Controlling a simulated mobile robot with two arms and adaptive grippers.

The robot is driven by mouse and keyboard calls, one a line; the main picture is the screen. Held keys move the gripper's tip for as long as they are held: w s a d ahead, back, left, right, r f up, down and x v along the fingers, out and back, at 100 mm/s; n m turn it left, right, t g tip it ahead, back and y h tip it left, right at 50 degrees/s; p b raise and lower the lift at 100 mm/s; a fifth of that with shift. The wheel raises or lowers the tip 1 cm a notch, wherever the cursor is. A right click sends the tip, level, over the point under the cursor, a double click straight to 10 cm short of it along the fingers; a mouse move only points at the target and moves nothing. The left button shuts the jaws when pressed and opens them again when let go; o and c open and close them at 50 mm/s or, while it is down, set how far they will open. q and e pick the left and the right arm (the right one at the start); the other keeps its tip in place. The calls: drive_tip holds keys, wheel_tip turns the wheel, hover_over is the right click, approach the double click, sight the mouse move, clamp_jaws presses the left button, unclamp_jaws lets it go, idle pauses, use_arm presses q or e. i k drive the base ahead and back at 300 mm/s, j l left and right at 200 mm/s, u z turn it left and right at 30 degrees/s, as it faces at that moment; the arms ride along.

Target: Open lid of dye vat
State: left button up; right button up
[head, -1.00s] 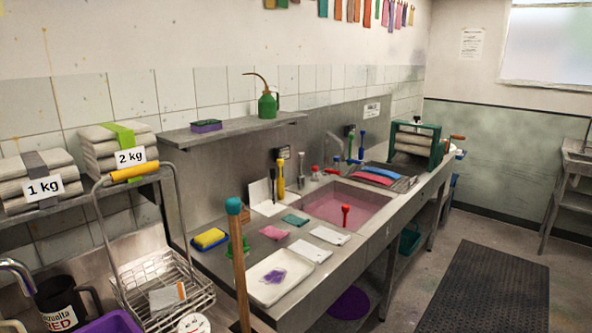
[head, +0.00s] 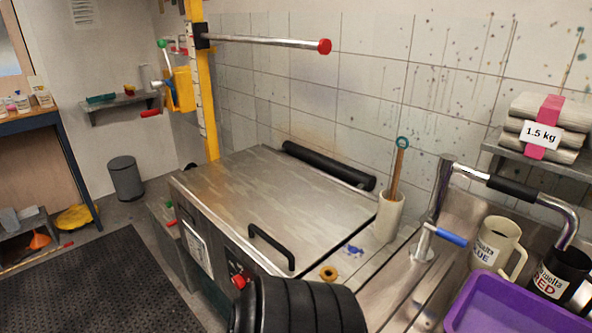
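The dye vat (head: 205,240) stands in the middle of the head view, a metal box with a red knob and a label on its front. Its broad, flat steel lid (head: 265,195) lies shut on top. A black bar handle (head: 272,248) is fixed near the lid's front edge, and a black roller-like bar (head: 328,165) runs along the back. Neither gripper shows. A dark, ribbed, rounded part, seemingly one of my arm links, covers the bottom middle near the vat's front right corner.
Right of the lid, a counter holds a white pot (head: 389,215) with a stick, a brass ring (head: 328,272), mugs and a purple tray (head: 515,305). A yellow post (head: 201,90) with a horizontal lever (head: 265,41) rises behind the vat. A floor mat (head: 95,285) lies left.

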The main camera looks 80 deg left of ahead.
sight(292, 213)
drive_tip(key=u, duration=2.95)
